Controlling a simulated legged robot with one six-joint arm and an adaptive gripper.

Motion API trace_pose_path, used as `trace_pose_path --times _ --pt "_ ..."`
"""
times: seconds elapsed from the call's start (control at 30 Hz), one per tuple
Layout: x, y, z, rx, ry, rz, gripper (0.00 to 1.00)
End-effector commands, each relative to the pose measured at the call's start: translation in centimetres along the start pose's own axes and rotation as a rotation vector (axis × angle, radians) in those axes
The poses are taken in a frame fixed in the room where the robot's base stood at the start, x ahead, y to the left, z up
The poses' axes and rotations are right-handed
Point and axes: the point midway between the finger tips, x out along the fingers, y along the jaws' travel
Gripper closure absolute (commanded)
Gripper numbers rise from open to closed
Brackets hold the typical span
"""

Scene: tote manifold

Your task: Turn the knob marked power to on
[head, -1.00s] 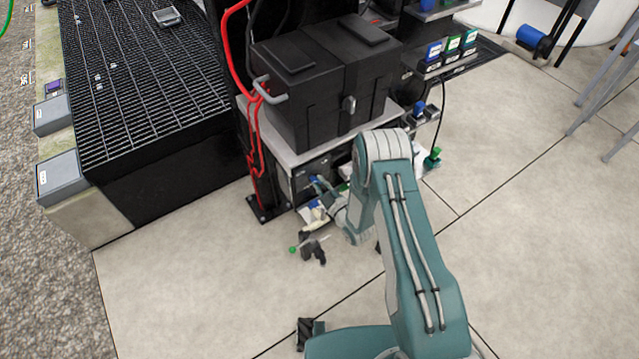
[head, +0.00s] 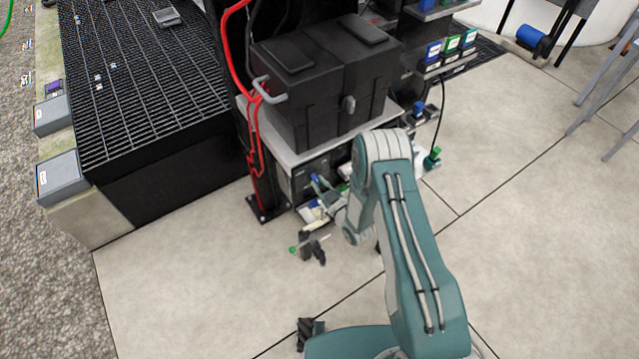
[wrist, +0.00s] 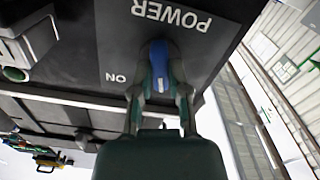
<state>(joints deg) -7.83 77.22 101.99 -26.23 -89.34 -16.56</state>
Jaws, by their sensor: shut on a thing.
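In the wrist view, which is upside down, the blue power knob (wrist: 159,66) sits on a dark panel (wrist: 115,45) with white lettering "POWER" and "ON". My gripper (wrist: 160,90) is around the knob, its two fingers shut on the knob's sides. The knob's blue bar lies nearly along the finger direction, and "ON" stands to its left in this view. The lettering cannot be read there.
A black case (head: 325,90) stands on the shelf above the panel. Red hoses (head: 254,130) run down a black post at its left. A black grate platform (head: 150,80) is at the left. The floor (head: 200,270) in front is mostly clear.

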Motion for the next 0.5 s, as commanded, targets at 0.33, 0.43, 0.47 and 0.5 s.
trace_pose_path --times 0.33,0.43,0.47,0.5 --pt "0.03 -0.09 0.09 0.327 -0.004 -0.002 1.0" --pt "0.03 -0.07 0.09 0.422 -0.004 -0.002 1.0" --pt "0.03 -0.06 0.1 0.45 -0.004 -0.002 1.0" --pt "0.03 -0.06 0.1 0.488 -0.004 -0.002 1.0"
